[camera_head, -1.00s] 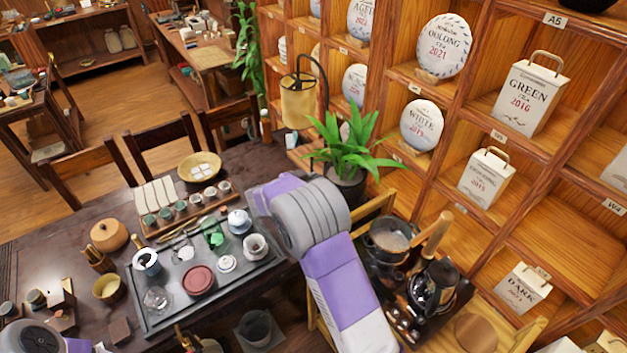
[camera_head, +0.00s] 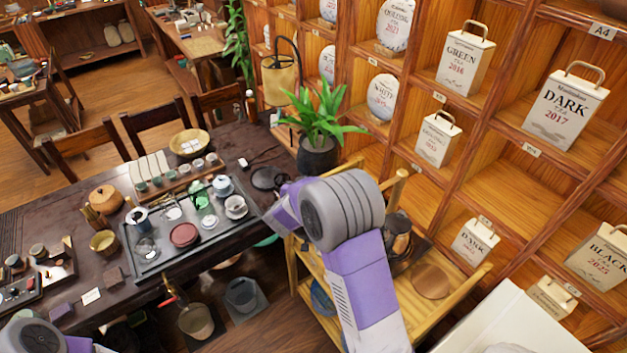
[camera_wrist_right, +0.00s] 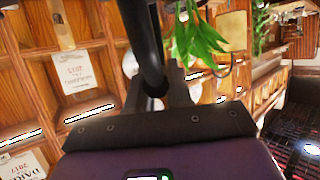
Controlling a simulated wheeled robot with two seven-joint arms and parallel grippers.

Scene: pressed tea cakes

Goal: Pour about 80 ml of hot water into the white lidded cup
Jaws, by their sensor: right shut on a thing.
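A white cup on a saucer (camera_head: 236,207) stands at the right end of the dark tea tray (camera_head: 150,268) in the head view. A small white lid-like piece (camera_head: 208,221) lies beside it; I take these for the white lidded cup, uncovered. My right gripper (camera_wrist_right: 160,88) is shut on a black curved handle (camera_wrist_right: 146,45), seen in the right wrist view, probably the kettle's. The kettle's body is not clearly visible. In the head view my right forearm and wrist hide that gripper, right of the tea tray. My left gripper is out of view; only part of its arm shows bottom left.
A black round base (camera_head: 268,178) sits on the table beyond the cup. A pale blue lidded pot (camera_head: 222,185) and a red-brown round piece (camera_head: 184,235) share the tray. A potted plant (camera_head: 318,125) and wooden stand (camera_head: 455,285) are near my right arm, with shelves behind.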

